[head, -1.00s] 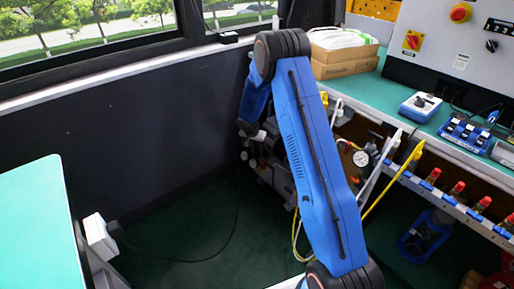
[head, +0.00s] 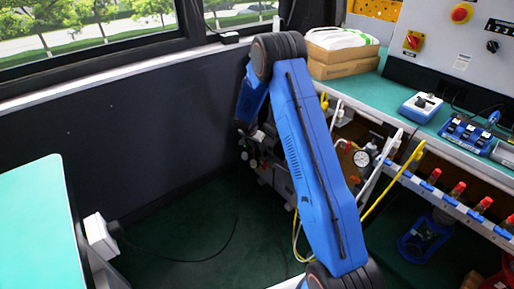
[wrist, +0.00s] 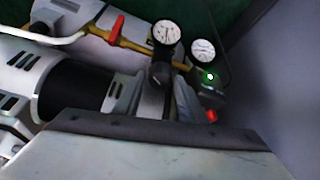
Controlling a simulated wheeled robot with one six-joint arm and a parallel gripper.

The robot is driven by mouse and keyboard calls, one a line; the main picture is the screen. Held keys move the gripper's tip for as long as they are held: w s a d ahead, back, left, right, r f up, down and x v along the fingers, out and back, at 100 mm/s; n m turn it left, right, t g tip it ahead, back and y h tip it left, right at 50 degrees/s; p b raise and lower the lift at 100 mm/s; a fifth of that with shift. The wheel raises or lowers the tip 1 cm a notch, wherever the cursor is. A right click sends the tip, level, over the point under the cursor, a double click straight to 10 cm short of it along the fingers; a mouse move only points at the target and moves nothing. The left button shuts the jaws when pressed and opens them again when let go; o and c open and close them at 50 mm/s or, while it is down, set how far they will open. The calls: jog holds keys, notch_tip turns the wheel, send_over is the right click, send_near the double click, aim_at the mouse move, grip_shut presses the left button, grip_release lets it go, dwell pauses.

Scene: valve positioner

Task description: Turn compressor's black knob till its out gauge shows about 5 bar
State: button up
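The compressor (head: 276,180) stands low by the dark wall, partly hidden behind my blue arm. In the wrist view its black knob (wrist: 159,74) is near the middle, just below a round white gauge (wrist: 166,33). A second white gauge (wrist: 203,50) is to the right. The needles are too small to read surely, and I cannot tell which gauge is the out gauge. My gripper (head: 245,130) is small and dark in the head view, over the compressor's left end. Its fingers are not clear, and I cannot tell whether it is open or touches anything.
A red lever (wrist: 116,29) sits on a brass pipe, and a green light (wrist: 210,76) glows right of the knob. The workbench (head: 440,125) with hoses and fittings is on the right. A green table (head: 38,225) stands at left.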

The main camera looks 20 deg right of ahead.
jog(key=v, duration=1.7)
jog(key=shift+r, duration=0.25)
jog(key=s+r+n+y, duration=0.1)
jog(key=s+r+n, duration=0.4)
jog(key=s+r, duration=1.75)
jog(key=s+a+n+t+y, duration=0.2)
jog(key=s+n, duration=0.4)
jog(key=s, duration=2.5)
jog(key=shift+a+r+y, duration=0.15)
jog(key=shift+r+y, duration=0.2)
jog(key=shift+y, duration=0.05)
